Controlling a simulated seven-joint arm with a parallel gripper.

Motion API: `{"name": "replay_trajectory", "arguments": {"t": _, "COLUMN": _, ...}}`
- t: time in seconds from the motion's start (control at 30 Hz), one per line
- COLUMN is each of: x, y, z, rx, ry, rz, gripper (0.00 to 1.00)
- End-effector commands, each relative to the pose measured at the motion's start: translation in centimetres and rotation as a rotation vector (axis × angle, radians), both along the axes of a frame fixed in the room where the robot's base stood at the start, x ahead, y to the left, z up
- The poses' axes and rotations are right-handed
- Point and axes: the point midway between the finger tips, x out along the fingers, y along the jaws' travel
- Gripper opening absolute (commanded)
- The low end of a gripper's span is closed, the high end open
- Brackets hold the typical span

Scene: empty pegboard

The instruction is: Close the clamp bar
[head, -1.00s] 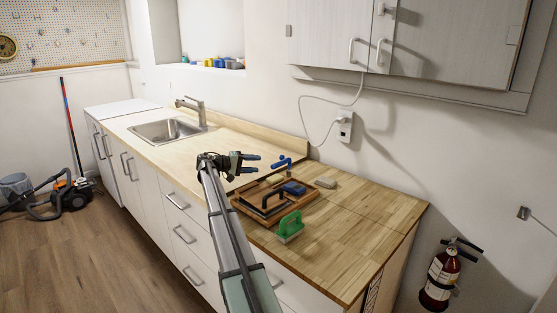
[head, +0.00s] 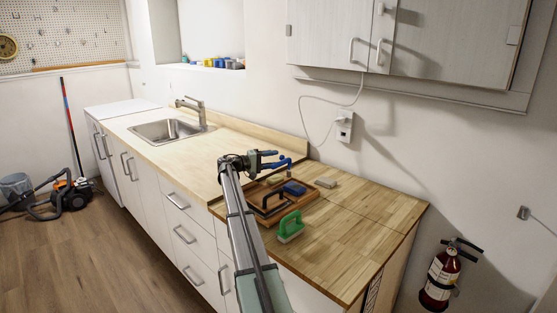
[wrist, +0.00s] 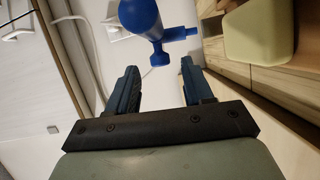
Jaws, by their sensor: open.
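A blue piece with a rounded end and a side arm (wrist: 143,18) shows at the top of the wrist view, ahead of my fingers. In the head view the blue piece (head: 286,161) stands at the back of the wooden tray, just right of my gripper. I cannot tell for sure that it is the clamp bar. My gripper (head: 272,160) is open, its two fingers (wrist: 158,72) apart with nothing between them. In the head view the fingers partly overlap the blue piece; I cannot tell whether they touch.
The wooden tray (head: 267,225) holds a black-handled tool (head: 270,203) and a blue block (head: 295,188). A green-handled brush (head: 290,226) lies in front. The right countertop is clear.

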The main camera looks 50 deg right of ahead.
Motion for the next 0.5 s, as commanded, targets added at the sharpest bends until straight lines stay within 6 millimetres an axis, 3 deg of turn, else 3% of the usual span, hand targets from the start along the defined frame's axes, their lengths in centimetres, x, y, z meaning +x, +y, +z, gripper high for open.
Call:
{"name": "replay_trajectory", "arguments": {"t": 0.2, "x": -0.9, "y": -2.3, "z": -0.1, "rx": 0.000, "ry": 0.000, "rz": 0.000, "gripper": 0.51}}
{"name": "replay_trajectory", "arguments": {"t": 0.5, "x": -1.2, "y": -3.1, "z": -0.1, "rx": 0.001, "ry": 0.000, "rz": 0.001, "gripper": 0.51}}
